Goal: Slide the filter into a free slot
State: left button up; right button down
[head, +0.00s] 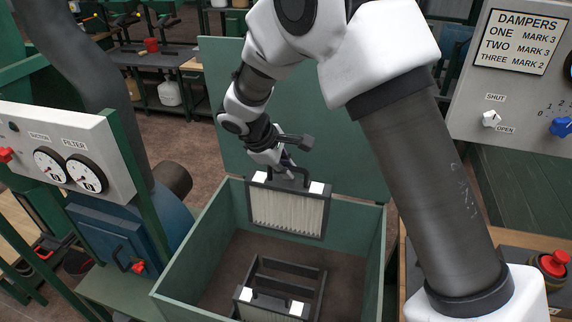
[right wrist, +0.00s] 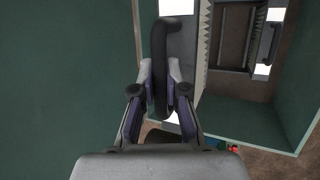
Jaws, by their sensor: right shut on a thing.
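My right gripper (head: 287,166) is shut on the black handle of a pleated filter (head: 288,210) with a dark frame and white corner patches. The filter hangs about upright at the back of an open green box (head: 185,262), above the slotted dark rack (head: 291,265) on its floor. A second filter (head: 262,313) stands in the rack's near part; the slots behind it look empty. In the right wrist view the jaws (right wrist: 160,88) grip the dark handle (right wrist: 160,45), and the rack (right wrist: 233,35) shows beyond. My left gripper is not in view.
The box's raised green lid (head: 330,130) stands behind the filter. A gauge panel (head: 70,150) and a blue housing (head: 110,235) are on the left. A damper panel (head: 510,90) and a red-capped container (head: 552,265) are on the right.

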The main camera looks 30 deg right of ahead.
aim_at(286, 227)
notch_tip(286, 227, down, 20)
jog(key=b, duration=1.4)
jog(key=shift+f, duration=0.45)
notch_tip(286, 227, down, 8)
jog(key=b, duration=0.6)
jog(key=shift+r, duration=0.2)
dwell(1.0)
jog(key=c, duration=1.1)
grip_release()
jog(key=shift+s, duration=0.1)
jog(key=shift+a+r, duration=0.1)
jog(key=v, duration=1.1)
jog(key=shift+a+r, duration=0.25)
jog(key=shift+r, duration=0.1)
